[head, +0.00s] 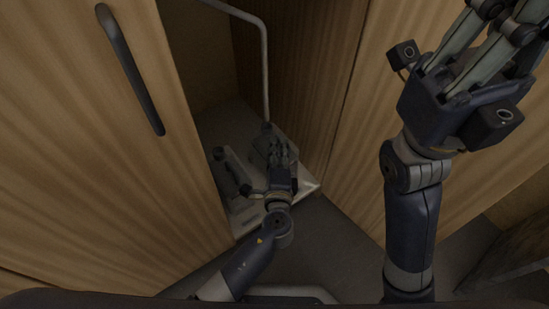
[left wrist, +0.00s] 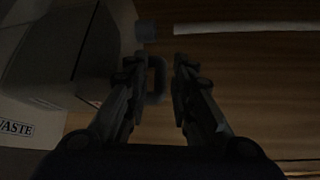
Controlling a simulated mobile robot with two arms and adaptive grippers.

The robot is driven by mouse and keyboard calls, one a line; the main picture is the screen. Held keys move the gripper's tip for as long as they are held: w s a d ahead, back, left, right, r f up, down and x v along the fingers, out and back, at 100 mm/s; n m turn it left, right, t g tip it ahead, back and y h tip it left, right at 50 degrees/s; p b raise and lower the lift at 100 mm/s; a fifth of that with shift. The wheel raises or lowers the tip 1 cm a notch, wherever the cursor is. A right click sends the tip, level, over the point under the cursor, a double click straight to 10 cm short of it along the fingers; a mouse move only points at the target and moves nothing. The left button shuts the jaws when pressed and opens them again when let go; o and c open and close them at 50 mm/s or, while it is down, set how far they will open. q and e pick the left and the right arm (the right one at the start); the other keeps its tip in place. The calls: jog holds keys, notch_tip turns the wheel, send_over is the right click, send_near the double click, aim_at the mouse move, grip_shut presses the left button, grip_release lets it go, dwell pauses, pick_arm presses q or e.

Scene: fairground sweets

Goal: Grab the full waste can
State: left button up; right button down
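In the left wrist view, a dark grey box-shaped can (left wrist: 50,55) stands at the left, with a loop-shaped handle (left wrist: 158,78) on its side facing my fingers. Part of the word WASTE shows on a pale surface (left wrist: 12,128) at the lower left. My left gripper (left wrist: 155,72) is open, and the loop lies at the gap between its fingers; I cannot tell whether they touch it. In the head view, my left gripper (head: 281,152) reaches into the open cabinet by the grey can (head: 262,146), which it partly hides. My right gripper (head: 485,25) is raised at the upper right, its fingertips cut off.
A pale base (head: 243,208) lies under the can on the cabinet floor. A wooden door with a dark handle (head: 130,70) stands at the left, and a wooden panel (head: 390,110) at the right. A bent pale pipe (head: 264,70) runs down behind the can.

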aim_at(279, 137)
pick_arm(q)
jog(key=w, duration=0.2)
jog(key=w+b, duration=0.1)
jog(key=w, duration=0.1)
jog(key=shift+w+d+f+b, duration=0.1)
jog(key=shift+d+f+b, duration=0.1)
jog(key=shift+b, duration=0.1)
jog(key=shift+a, duration=0.1)
grip_shut()
jog(key=shift+w+r, duration=0.1)
jog(key=shift+r, duration=0.25)
